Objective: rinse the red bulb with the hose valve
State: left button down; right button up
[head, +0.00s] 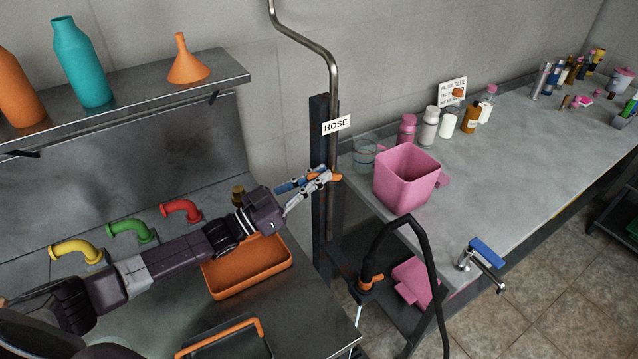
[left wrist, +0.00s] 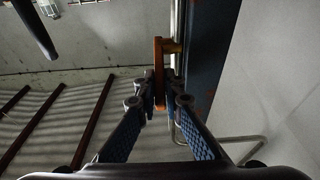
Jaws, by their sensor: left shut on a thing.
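My left gripper (head: 322,178) reaches across to the dark post under the HOSE sign (head: 336,125). It is shut on the orange valve handle (head: 337,177); in the left wrist view the fingers (left wrist: 160,103) close on both sides of the orange handle (left wrist: 158,72). The black hose (head: 420,240) arches beside the counter, and its orange nozzle (head: 370,284) points down with a pale streak below it. I cannot make out a red bulb; the inside of the pink bucket (head: 405,185) is mostly hidden. My right gripper is not in view.
An orange tray (head: 248,281) lies under my left arm. Yellow, green and red (head: 181,211) pipe elbows stand behind it. Bottles line the back of the counter (head: 500,160), whose middle is clear. A blue-handled tap (head: 481,258) is at its front edge.

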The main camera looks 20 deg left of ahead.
pick_arm(q)
jog(key=shift+r, duration=0.1)
jog(key=c, duration=2)
grip_release()
jog(key=shift+c, duration=0.2)
jog(key=v, duration=1.2)
